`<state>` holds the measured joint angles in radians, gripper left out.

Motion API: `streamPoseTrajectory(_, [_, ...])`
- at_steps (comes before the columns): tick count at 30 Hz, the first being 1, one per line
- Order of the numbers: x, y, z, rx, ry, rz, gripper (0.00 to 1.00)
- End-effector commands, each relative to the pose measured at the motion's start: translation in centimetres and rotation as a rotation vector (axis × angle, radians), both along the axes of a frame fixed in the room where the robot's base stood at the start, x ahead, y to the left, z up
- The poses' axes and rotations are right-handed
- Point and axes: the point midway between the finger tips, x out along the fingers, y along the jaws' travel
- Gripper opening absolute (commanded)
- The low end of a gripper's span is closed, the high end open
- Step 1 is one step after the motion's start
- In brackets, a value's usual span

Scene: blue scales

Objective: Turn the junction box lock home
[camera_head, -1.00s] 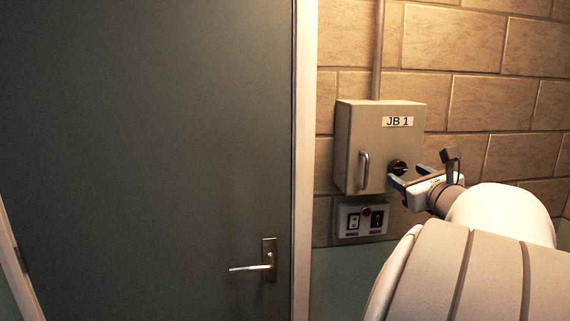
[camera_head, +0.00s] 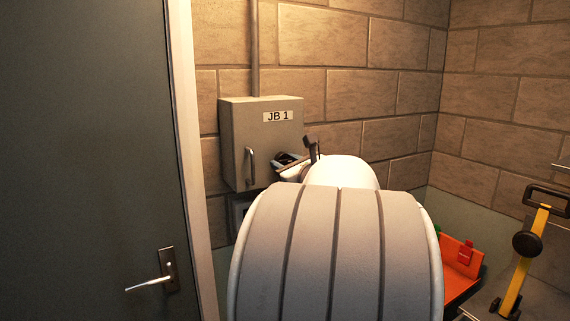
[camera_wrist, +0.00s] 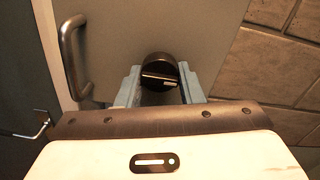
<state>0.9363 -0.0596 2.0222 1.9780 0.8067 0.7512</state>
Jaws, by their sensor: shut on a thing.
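The junction box (camera_head: 262,140), a grey cabinet labelled JB 1, is on the brick wall right of the door. It looks closed. Its lock, a round black knob (camera_wrist: 159,72) with a pale slot line, sits on the box front in the wrist view. The line lies roughly level in that view. My gripper (camera_wrist: 160,84) has one finger on each side of the knob and is shut on it. In the head view my gripper (camera_head: 287,161) is at the right part of the box front, and my arm hides the knob's lower surroundings.
A metal pull handle (camera_head: 250,167) is on the box's left side. The grey door (camera_head: 90,150) with a lever handle (camera_head: 152,284) stands to the left. An orange tray (camera_head: 463,268) and a yellow-and-black tool (camera_head: 527,250) are at lower right. A conduit (camera_head: 255,48) rises from the box.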

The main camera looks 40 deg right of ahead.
Motion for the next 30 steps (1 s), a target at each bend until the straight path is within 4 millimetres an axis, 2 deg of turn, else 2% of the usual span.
streamPoseTrajectory(1, [-0.01,0.01,0.00,0.000,0.000,0.000,0.19])
streamPoseTrajectory(4, [-0.01,0.01,0.00,0.000,0.000,0.000,0.11])
streamPoseTrajectory(14, [-0.02,0.00,-0.32,-0.046,0.008,0.001,0.11])
streamPoseTrajectory(20, [-0.05,-0.05,-0.62,-0.162,0.031,-0.001,0.11])
streamPoseTrajectory(30, [-0.07,-0.17,-0.75,-0.463,0.097,-0.001,0.11])
